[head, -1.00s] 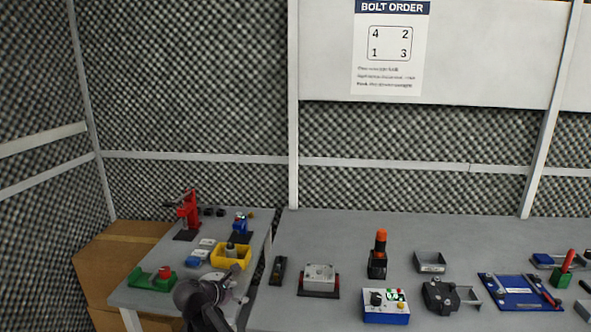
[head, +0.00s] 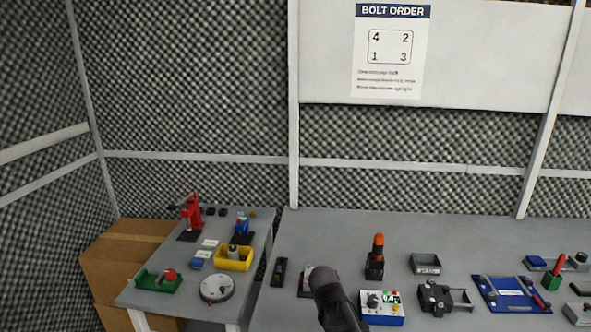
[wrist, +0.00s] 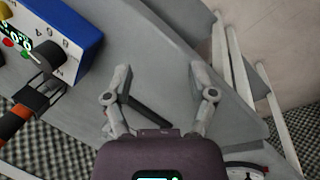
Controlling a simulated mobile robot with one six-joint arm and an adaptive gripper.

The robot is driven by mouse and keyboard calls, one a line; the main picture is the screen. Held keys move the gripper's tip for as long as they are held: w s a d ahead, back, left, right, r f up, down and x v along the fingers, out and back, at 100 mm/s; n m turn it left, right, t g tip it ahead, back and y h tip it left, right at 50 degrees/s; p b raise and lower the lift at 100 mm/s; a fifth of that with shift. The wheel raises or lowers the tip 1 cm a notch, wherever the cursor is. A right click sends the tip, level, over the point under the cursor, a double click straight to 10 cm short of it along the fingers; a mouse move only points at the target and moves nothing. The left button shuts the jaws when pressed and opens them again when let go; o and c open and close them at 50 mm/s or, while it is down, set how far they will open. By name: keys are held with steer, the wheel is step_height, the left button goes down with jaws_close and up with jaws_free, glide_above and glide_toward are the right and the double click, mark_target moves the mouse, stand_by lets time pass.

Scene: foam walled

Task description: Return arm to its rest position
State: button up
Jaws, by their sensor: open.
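My gripper (wrist: 162,85) shows in the wrist view with its two fingers spread apart and nothing between them. Grey table surface lies beyond the fingers, with a dark bar-like item (wrist: 147,115) behind the left finger. In the head view my arm rises from the bottom edge in front of the main bench (head: 440,235). It covers most of the grey block on its dark base (head: 304,283). The fingers are not visible in the head view.
A blue control box (head: 382,308) stands just right of my arm, with an orange-topped tool (head: 376,255) behind it. The side table (head: 200,270) at left holds a red press (head: 191,212), a yellow bin (head: 233,257) and a round disc (head: 217,288). Foam walls enclose the back.

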steer(key=s+d+r+m+g+y+p, duration=0.1)
steer(key=s+d+r+m+y+p, duration=0.1)
steer(key=s+d+m, duration=0.3)
steer(key=shift+s+d+m+y, duration=0.35)
steer(key=shift+s+m+y, duration=0.25)
steer(key=shift+m, duration=0.3)
stand_by(0.4)
